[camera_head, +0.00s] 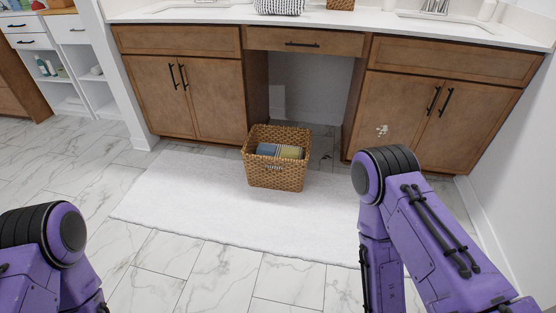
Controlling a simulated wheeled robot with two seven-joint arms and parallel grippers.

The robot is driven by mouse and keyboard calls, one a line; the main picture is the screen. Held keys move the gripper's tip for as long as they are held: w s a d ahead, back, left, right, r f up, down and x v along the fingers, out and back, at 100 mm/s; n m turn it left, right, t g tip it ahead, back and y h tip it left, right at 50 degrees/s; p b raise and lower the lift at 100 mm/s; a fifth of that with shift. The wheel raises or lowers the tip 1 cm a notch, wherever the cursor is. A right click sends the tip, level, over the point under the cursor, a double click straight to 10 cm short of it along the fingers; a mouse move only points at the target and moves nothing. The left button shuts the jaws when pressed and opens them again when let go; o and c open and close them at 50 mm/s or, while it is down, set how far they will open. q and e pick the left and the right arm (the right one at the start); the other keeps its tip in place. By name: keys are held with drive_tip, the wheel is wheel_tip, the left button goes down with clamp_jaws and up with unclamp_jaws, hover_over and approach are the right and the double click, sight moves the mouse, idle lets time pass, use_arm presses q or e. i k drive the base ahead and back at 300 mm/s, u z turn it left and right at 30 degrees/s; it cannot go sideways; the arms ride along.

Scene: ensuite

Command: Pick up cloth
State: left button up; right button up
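A woven wicker basket (274,178) stands on the white rug in front of the vanity's open knee space. Folded cloths lie in it: a blue-grey one (266,149) on the left and a yellowish one (291,152) on the right. Their lower parts are hidden by the basket wall. My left arm shows at the lower left and my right arm at the lower right, both purple. Neither gripper is in view. Both visible arm parts are apart from the basket.
The white rug (180,200) lies on the marble tile floor. A wooden vanity with a white counter (350,22) spans the back. An open white shelf unit (95,85) stands at the left. A white wall (520,170) bounds the right. The floor left of the rug is clear.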

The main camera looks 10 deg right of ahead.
sight(286, 152)
drive_tip(key=z, duration=0.75)
drive_tip(key=i, duration=0.6)
drive_tip(key=z, duration=1)
drive_tip(key=i, duration=0.95)
drive_tip(key=u, duration=0.65)
drive_tip(key=i, duration=0.7)
drive_tip(key=u, duration=1)
drive_tip(key=i, duration=0.6)
